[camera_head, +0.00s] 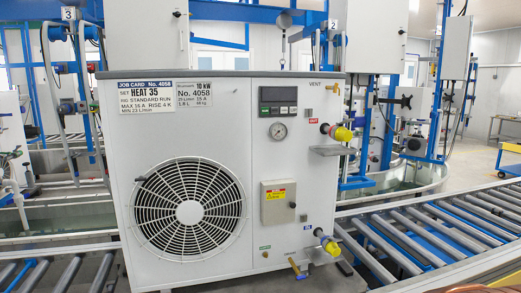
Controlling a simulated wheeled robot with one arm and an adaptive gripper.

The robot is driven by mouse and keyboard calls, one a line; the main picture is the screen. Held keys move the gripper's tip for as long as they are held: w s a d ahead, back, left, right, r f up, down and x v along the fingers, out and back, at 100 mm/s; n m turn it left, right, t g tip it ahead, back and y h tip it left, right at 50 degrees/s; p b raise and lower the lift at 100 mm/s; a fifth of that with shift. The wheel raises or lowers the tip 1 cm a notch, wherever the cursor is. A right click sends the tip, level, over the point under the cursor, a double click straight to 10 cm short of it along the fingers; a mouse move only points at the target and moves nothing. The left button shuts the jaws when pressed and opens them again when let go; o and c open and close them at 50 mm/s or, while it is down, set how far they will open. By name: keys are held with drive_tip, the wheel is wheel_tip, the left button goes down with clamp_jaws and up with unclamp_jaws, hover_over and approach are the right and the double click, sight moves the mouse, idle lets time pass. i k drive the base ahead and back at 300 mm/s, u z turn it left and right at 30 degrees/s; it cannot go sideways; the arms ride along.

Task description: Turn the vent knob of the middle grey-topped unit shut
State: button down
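A white unit with a grey top (225,74) fills the middle of the view, marked No. 4058. It is the only such unit that I can make out, so I cannot tell from this view that it is the middle one. The word VENT is printed at its upper right. Beside that label, at the right edge, is a small brass-coloured fitting (334,88), apparently the vent knob. It is too small to tell which way it is turned. My gripper is not in view.
The unit stands at a roller conveyor (430,235) running to both sides. Yellow-capped ports (342,134) stick out on its right side. A brass valve (297,268) hangs low at the front. Blue frames and hoses stand behind. A yellow-edged table (510,157) is at far right.

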sight(334, 88)
drive_tip(key=u, duration=0.6)
drive_tip(key=i, duration=1.05)
